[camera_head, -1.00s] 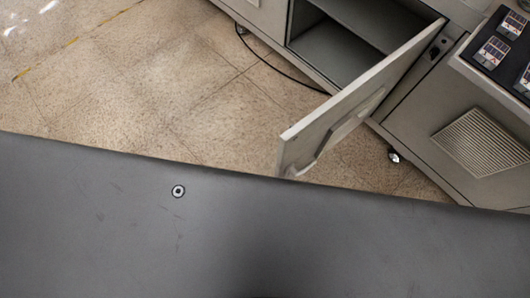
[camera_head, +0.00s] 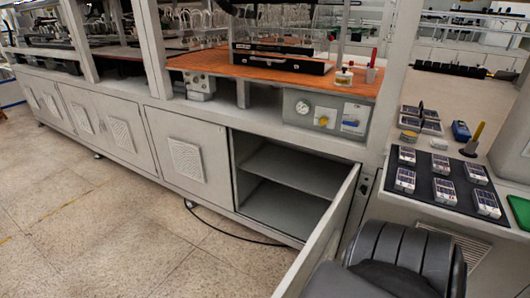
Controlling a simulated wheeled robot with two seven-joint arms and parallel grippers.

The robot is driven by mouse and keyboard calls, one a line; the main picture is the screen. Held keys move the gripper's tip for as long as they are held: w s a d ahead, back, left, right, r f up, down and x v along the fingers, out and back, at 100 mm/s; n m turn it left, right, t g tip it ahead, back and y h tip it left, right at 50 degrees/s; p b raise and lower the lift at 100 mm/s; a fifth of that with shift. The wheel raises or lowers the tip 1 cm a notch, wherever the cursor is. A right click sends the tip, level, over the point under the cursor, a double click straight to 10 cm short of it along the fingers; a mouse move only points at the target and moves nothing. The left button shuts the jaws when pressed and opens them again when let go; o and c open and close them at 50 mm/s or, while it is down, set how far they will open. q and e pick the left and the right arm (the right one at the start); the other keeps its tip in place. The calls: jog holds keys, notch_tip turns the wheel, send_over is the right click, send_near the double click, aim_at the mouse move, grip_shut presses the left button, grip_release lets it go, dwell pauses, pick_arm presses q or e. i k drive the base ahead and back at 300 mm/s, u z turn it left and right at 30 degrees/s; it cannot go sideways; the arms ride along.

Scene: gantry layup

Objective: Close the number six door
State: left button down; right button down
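One cabinet door (camera_head: 318,243) stands wide open, swung out toward me from the right side of its opening. Its near end runs out of the bottom of the picture. The open compartment (camera_head: 280,205) is empty, with one shelf (camera_head: 295,170) inside. I see no number on the door. Neither gripper is in view. A dark ribbed part of my arm is at the bottom right, in front of the area beside the door.
Closed vented doors (camera_head: 187,160) line the cabinet to the left. A counter (camera_head: 400,208) with a black mat (camera_head: 423,190) of small boxes is at the right. A black cable (camera_head: 225,229) lies on the floor (camera_head: 120,240), which is otherwise clear at left.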

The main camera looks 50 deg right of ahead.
aim_at(292, 286)
jog(key=k, duration=1)
jog(key=z, duration=1.4)
